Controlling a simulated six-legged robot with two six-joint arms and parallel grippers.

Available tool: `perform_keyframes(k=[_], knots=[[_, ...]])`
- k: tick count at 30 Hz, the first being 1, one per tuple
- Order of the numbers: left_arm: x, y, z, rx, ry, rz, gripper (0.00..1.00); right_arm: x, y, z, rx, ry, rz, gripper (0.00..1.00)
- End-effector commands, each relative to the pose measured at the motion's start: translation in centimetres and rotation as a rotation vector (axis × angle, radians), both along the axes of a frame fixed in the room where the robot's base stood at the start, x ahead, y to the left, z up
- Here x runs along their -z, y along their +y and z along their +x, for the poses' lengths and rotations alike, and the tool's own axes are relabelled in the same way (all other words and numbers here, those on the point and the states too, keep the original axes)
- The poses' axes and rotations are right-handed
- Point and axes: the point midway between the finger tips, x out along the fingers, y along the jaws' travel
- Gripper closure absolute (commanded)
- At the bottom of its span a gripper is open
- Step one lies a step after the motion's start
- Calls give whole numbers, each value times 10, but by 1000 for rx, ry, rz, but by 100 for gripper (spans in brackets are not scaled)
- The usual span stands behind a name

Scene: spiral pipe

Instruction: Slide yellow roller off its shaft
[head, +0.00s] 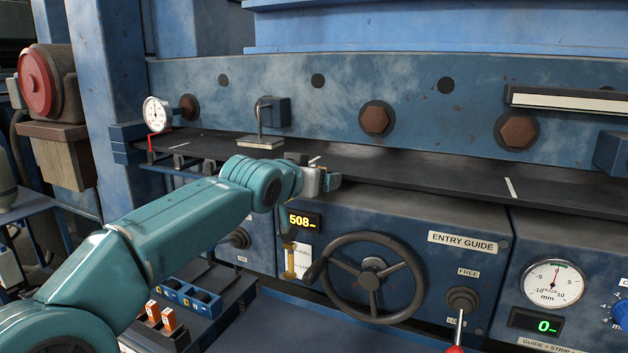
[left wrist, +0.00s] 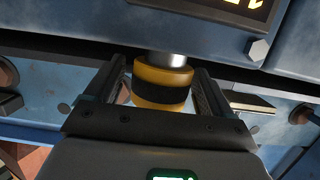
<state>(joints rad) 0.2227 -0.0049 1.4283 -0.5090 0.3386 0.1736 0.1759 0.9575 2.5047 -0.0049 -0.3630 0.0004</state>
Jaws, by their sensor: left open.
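In the left wrist view, the yellow roller (left wrist: 163,74) with a wide black band sits on a silver shaft (left wrist: 166,58) under the blue panel. My left gripper (left wrist: 160,68) is open, with one finger on each side of the roller. A narrow gap shows at the left finger; I cannot tell whether the right finger touches. In the head view my left gripper (head: 322,180) is at the front edge of the dark strip table, above the 508 display. I cannot make out the roller there. My right gripper is not in view.
The black handwheel (head: 373,278) stands out below and right of my left gripper. The 508 display (head: 304,221) is just beneath it. A hex bolt (left wrist: 259,50) is near the roller. The strip table (head: 420,170) is mostly clear to the right.

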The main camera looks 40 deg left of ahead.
Motion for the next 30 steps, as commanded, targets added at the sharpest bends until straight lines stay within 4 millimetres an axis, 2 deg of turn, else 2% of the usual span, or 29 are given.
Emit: perform_keyframes(k=[5, 6, 8, 10, 30], knots=[[0, 0, 0, 0, 0, 0, 17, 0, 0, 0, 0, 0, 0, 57], [0, 0, 0, 0, 0, 0, 24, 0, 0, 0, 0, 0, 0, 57], [0, 0, 0, 0, 0, 0, 43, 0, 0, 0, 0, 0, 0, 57], [0, 0, 0, 0, 0, 0, 66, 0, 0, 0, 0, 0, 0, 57], [-25, 0, 0, 1, -3, 1, 67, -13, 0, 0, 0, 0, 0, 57]])
